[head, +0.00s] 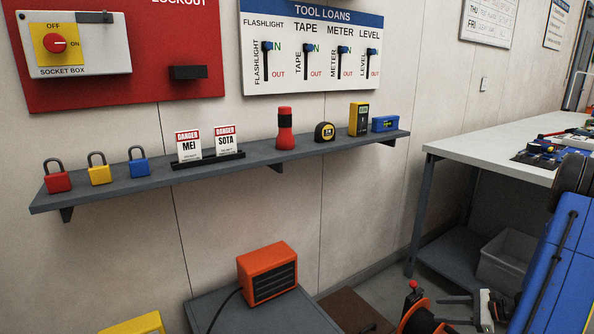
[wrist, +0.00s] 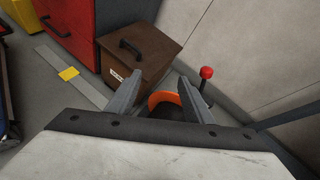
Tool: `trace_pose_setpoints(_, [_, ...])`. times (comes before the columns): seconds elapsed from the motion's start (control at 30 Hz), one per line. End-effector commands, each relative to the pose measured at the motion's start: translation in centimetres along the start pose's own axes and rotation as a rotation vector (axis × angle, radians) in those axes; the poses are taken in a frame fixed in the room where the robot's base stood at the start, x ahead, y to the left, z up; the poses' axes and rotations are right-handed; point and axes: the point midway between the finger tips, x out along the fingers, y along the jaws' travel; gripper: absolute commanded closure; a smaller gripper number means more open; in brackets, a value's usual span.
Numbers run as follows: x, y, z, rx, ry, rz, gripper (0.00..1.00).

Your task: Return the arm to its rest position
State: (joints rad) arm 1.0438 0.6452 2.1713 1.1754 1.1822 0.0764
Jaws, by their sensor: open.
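My arm, blue with dark parts, comes in at the right edge of the head view.
A wall shelf (head: 258,160) holds padlocks, danger tags and tools. A white-topped workbench (head: 480,146) stands right, a grey bin (head: 505,258) below it. An orange heater (head: 268,274) sits on a grey cabinet (head: 285,316). A brown box (wrist: 142,52) stands near the fingers.

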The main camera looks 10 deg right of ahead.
Motion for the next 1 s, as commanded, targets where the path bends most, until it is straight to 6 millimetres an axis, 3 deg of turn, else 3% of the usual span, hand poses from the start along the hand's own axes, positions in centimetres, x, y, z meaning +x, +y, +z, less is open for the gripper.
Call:
trace_pose_setpoints(0.1, [1.0, 0.8, 4.5, -0.105, 0.022, 0.081, 0.53])
trace_pose_setpoints(0.4, [2.8, 4.2, 13.9, -0.366, 0.082, 0.271, 0.53])
trace_pose_setpoints(0.7, [3.5, 8.9, 21.9, -0.634, 0.144, 0.443, 0.53])
trace_pose_setpoints(1.0, [3.1, 14.1, 28.2, -0.910, 0.210, 0.591, 0.53])
